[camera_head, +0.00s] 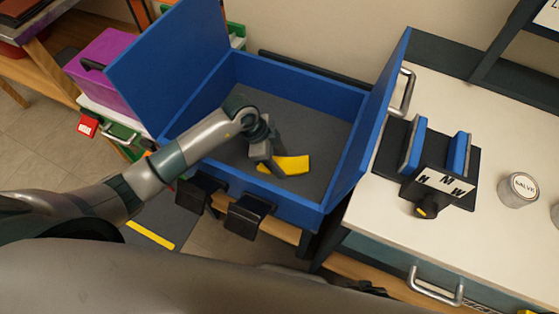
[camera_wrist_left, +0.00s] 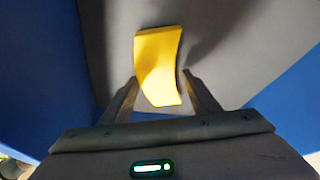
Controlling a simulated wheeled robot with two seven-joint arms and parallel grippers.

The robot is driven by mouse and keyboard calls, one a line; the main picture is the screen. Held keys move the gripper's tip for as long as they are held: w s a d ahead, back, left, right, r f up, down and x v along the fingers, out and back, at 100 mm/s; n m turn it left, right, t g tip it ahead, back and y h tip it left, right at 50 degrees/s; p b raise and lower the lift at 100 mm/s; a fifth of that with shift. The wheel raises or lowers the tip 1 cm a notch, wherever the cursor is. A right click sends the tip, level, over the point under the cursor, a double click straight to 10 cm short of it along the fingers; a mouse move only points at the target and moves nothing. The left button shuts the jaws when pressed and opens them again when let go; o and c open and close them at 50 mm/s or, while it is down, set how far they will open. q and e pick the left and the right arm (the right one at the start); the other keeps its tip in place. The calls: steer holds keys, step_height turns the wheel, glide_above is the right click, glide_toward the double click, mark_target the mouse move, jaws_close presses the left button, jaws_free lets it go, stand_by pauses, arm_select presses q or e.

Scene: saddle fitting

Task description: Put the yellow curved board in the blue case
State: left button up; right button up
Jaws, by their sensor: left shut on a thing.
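The blue case (camera_head: 290,208) stands open, with raised blue panels at its left and right and a grey floor inside. The yellow curved board (camera_head: 293,166) is inside the case's walls, low over or on the grey floor; I cannot tell if it touches. My left gripper (camera_head: 270,166) reaches down into the case and is shut on the board's near end. In the left wrist view the board (camera_wrist_left: 158,65) sits between the two fingers (camera_wrist_left: 158,88) and sticks out beyond them. My right gripper is not in view.
A white-topped bench (camera_head: 500,235) to the right carries a black holder with blue jaws (camera_head: 436,165) and a tin marked SALVE (camera_head: 518,189). A purple box (camera_head: 108,70) stands left of the case. Two black latches (camera_head: 248,215) jut from the case's front.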

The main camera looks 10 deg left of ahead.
arm_select(q)
steer(key=shift+f, duration=0.7)
steer(key=o, duration=1.1)
steer(key=shift+o, duration=0.2)
steer(key=shift+r, duration=0.1)
steer(key=v, duration=1.2)
steer(key=shift+s, duration=0.1)
